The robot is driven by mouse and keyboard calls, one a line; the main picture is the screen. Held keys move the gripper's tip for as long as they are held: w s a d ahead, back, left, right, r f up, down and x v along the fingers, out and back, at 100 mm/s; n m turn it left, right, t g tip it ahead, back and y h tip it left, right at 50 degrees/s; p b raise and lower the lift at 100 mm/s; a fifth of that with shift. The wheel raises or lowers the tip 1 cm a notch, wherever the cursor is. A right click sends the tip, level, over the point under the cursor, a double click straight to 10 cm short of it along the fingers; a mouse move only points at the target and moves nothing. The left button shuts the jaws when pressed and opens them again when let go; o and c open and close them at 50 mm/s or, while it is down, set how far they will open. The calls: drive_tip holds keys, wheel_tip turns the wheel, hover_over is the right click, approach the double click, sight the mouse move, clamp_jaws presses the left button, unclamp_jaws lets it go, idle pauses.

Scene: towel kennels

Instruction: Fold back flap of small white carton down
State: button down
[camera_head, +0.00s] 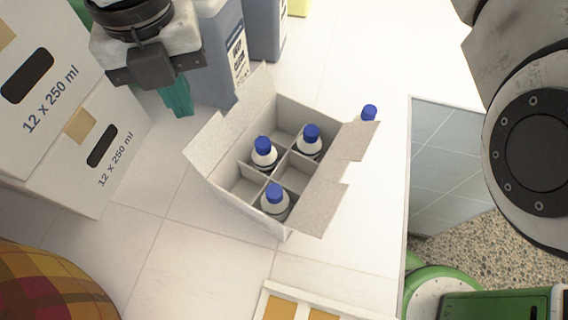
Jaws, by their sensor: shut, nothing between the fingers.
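The small white carton (238,205) stands open on the white tiled surface, with dividers inside. Three white bottles with blue caps (264,152) sit in its compartments. Its back flap (258,92) stands up along the far side, close to a grey-blue jug. A left flap (206,146) slants outward, and a wide right flap (335,178) spreads outward. My gripper (179,105), with teal fingers, is at the upper left, apart from the carton and left of the back flap. Its fingers are together and hold nothing.
Grey-blue jugs (221,45) stand behind the carton. Large white cartons (85,150) are stacked at left. Another blue-capped bottle (369,112) is partly hidden behind the right flap. A plaid rounded object (50,285) and a framed tray (312,307) lie in front. Tiles left of the carton are clear.

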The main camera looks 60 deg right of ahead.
drive_tip(key=shift+f+b, duration=1.5)
drive_tip(key=shift+b, duration=0.45)
drive_tip(key=shift+s, duration=0.15)
drive_tip(key=s+b, duration=0.2)
drive_tip(key=s, duration=0.4)
drive_tip(key=shift+s+a, duration=0.3)
drive_tip(key=shift+f+b, duration=0.15)
drive_tip(key=shift+b, duration=0.2)
wheel_tip(320, 180, down, 3)
drive_tip(key=b, duration=0.3)
drive_tip(key=shift+r, duration=0.35)
